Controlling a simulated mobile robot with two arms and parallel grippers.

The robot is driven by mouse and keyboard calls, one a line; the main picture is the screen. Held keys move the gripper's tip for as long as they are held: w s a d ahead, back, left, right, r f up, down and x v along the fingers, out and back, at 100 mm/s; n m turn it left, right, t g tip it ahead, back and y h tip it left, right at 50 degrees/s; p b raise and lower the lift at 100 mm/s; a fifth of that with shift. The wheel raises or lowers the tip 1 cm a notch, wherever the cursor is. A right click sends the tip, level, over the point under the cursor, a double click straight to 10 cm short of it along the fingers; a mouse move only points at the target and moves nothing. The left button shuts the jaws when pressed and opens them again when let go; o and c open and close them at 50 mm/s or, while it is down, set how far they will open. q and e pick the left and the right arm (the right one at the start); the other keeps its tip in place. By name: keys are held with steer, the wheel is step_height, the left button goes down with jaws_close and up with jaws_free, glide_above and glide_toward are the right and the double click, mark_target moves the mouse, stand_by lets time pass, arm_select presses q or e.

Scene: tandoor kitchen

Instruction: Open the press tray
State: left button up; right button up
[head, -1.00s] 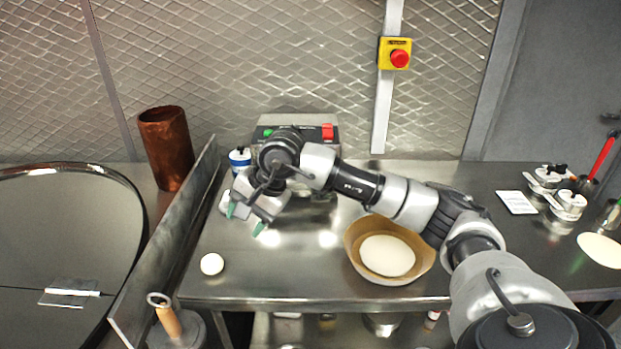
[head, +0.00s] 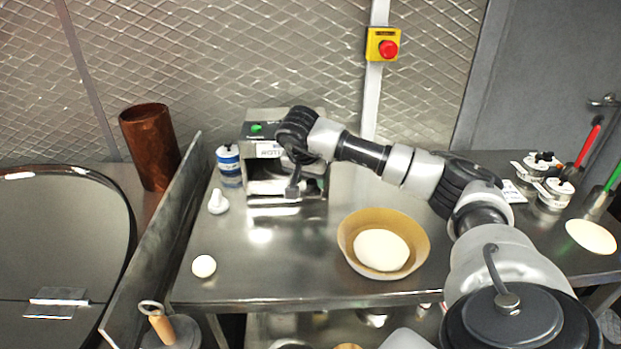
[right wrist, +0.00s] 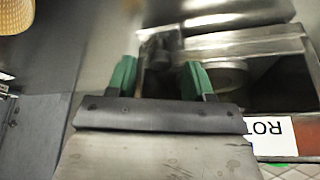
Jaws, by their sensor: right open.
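The press (head: 258,150) is a grey box with a green button and a ROTI label, standing at the back of the steel table. It also shows in the right wrist view, its label (right wrist: 270,136) at the lower right. The press's front is partly covered by my right arm, so I cannot tell how far the tray is out. My right gripper (head: 278,188) is low at the front of the press. In the right wrist view its green fingers (right wrist: 158,80) are apart, with a dark, blurred metal part between and beyond them. My left gripper is not in view.
A tan bowl (head: 417,236) with pale dough stands front right of the press. A dough ball (head: 204,266) lies at the front left. A blue-white jar (head: 229,165) and a small white object (head: 218,202) stand left of the press. A metal partition (head: 160,226) bounds the left.

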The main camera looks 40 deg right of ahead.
steer(key=shift+w+d+f, duration=0.1)
steer(key=shift+d+f, duration=0.1)
steer(key=shift+f, duration=0.4)
jaws_close()
